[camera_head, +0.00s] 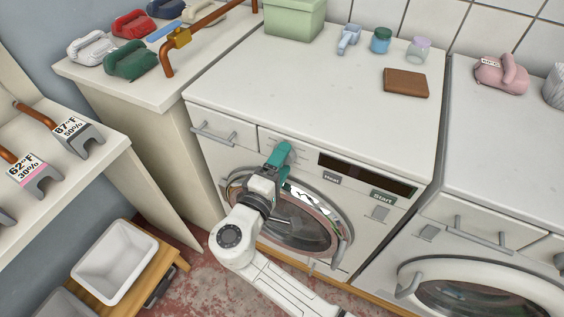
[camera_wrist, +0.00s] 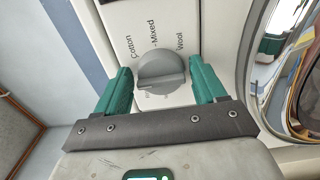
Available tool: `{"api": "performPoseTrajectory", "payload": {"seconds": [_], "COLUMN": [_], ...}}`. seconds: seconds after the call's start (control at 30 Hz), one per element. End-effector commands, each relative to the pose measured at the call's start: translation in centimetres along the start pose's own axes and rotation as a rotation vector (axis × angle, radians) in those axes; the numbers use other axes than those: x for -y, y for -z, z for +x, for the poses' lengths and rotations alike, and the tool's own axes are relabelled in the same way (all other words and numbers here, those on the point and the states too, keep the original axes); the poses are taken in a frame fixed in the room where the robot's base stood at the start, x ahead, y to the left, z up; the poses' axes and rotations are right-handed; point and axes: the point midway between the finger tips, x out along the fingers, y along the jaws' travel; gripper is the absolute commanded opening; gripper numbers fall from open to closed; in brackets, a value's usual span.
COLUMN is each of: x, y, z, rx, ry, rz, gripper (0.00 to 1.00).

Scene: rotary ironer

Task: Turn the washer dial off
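The washer dial (camera_wrist: 162,68) is a round grey knob with a raised grip on the white front panel. In the wrist view it is between my two green fingers, with a gap on each side. The words Cotton, Mixed and Wool are printed around it. I cannot clearly tell which mark it points to. My gripper (camera_wrist: 160,77) is open and empty. In the head view my gripper (camera_head: 279,156) is at the upper front of the left washer (camera_head: 300,85), above its round door, and hides the dial.
A dark display (camera_head: 365,173) and Start button (camera_head: 383,196) are right of my gripper. The round door (camera_head: 300,222) lies below. A drawer with a handle (camera_head: 213,134) is to the left. A second washer (camera_head: 500,150) stands at right, a counter with irons (camera_head: 130,62) at left.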

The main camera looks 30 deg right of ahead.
Motion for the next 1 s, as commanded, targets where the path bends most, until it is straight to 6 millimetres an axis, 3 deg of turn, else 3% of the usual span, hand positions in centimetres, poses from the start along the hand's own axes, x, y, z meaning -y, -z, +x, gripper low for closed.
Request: {"api": "performPoseTrajectory", "payload": {"seconds": [0.1,0.47,1.0], "x": [0.0,0.1,0.1], "y": [-0.1,-0.1,0.1], "z": [0.0,-0.7,-9.7], "rx": [0.002,0.002,0.0], "ry": [0.0,0.0,0.0], "rz": [0.0,0.0,0.0], "gripper": [0.82,0.82,0.82]}}
